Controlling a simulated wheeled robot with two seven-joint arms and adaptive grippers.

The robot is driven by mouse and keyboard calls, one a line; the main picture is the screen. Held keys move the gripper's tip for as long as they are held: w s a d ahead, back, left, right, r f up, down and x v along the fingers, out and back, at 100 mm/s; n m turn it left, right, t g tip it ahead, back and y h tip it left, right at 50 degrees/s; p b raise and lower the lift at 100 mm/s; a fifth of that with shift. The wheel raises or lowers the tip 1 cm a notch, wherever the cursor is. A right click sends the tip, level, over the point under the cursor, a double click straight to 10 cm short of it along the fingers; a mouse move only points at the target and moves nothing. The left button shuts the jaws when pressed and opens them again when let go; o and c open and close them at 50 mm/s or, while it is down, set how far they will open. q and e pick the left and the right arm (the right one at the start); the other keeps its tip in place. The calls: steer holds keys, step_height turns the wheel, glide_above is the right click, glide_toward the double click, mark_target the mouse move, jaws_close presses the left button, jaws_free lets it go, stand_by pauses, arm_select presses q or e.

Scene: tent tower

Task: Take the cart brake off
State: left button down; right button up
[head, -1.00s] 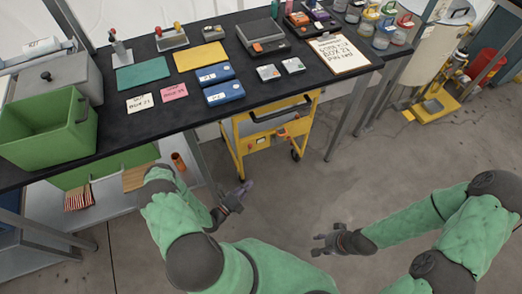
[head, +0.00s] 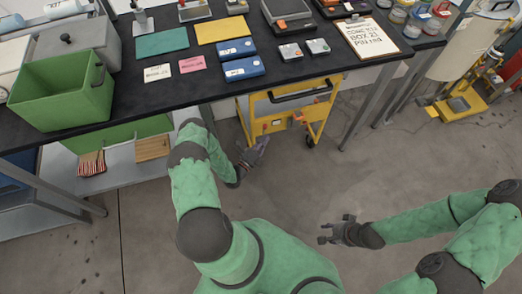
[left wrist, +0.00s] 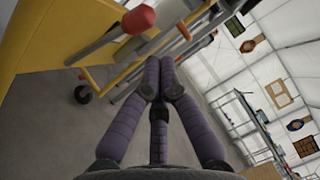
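The yellow cart (head: 318,112) stands partly under the black workbench, with a dark handle bar and small orange-red parts (head: 297,119) on its near side. In the left wrist view the cart (left wrist: 40,38) fills the upper left, with a caster below. A lever with a red knob (left wrist: 138,18) sticks out beside it; I cannot tell whether this is the brake. My left gripper (head: 262,143) is just in front of the cart's left side, apart from it. Its purple fingers (left wrist: 159,68) come together with nothing visible between them. My right gripper (head: 322,233) is open and empty over the floor.
The workbench (head: 120,105) holds a green bin (head: 60,92), blue boxes (head: 245,69) and a clipboard (head: 368,38). A bench leg (head: 365,112) stands right of the cart. The floor in front of the cart is clear.

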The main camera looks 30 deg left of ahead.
mark_target(265, 128)
arm_select(q)
steer(key=shift+w+a+r, duration=0.25)
steer(key=shift+w+a, duration=0.4)
steer(key=shift+w, duration=0.15)
steer(key=shift+w+a+r+n+g+p, duration=0.35)
steer(key=shift+w+a+r+n+g, duration=0.2)
steer(key=shift+a+r+n, duration=0.2)
steer(key=shift+w+a+n, duration=0.25)
steer(key=shift+w+a, duration=0.2)
steer(key=shift+w, duration=0.05)
steer(key=shift+s, duration=0.15)
